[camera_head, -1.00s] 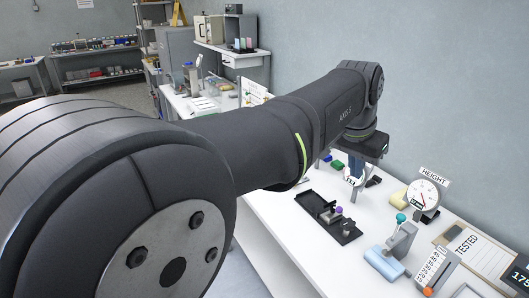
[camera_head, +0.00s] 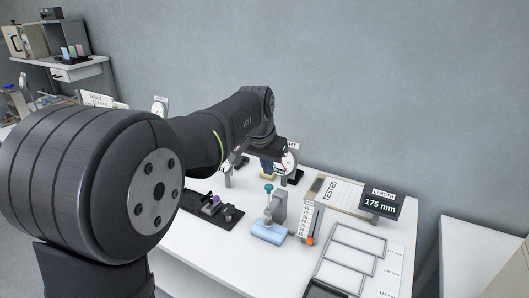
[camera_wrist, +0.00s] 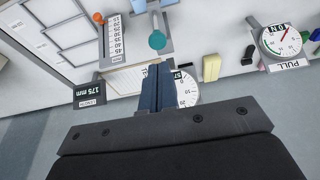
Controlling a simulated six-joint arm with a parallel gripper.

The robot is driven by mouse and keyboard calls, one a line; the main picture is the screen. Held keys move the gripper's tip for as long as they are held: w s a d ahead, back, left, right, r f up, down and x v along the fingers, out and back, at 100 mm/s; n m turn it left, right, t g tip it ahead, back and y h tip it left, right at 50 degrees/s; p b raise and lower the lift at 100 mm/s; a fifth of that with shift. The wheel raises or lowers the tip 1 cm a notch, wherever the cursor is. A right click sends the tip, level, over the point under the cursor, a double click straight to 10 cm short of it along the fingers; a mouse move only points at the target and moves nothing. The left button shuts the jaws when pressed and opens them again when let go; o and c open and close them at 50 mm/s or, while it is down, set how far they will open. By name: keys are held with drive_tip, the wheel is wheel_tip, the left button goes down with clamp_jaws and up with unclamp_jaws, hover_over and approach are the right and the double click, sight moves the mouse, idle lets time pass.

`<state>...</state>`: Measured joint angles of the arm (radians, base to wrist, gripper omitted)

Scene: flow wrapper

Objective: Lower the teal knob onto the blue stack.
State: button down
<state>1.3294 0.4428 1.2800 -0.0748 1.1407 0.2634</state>
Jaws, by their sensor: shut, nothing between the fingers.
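The teal knob (camera_head: 268,188) tops a thin stem on a grey gauge stand (camera_head: 279,206). Below it lies a light blue block (camera_head: 269,233), apparently the blue stack; its layers cannot be told apart. A clear gap shows between knob and block. In the wrist view the teal knob (camera_wrist: 157,41) shows just beyond my fingertips, with an edge of the pale blue block (camera_wrist: 139,5) at the top. My gripper (camera_wrist: 159,68) is shut and empty, its blue fingers together. In the head view my gripper (camera_head: 267,172) hangs behind and above the knob, apart from it.
A white dial (camera_head: 288,163) stands behind my gripper, partly hidden. A black tray (camera_head: 229,217) with a purple-topped part lies left. A scale with an orange knob (camera_head: 310,240) stands right of the block. A length display (camera_head: 381,204) reads 175 mm. Outlined trays (camera_head: 345,262) fill the right front.

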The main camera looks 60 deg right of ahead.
sight(268, 186)
drive_tip(key=shift+f, duration=2.05)
drive_tip(key=shift+f, duration=0.95)
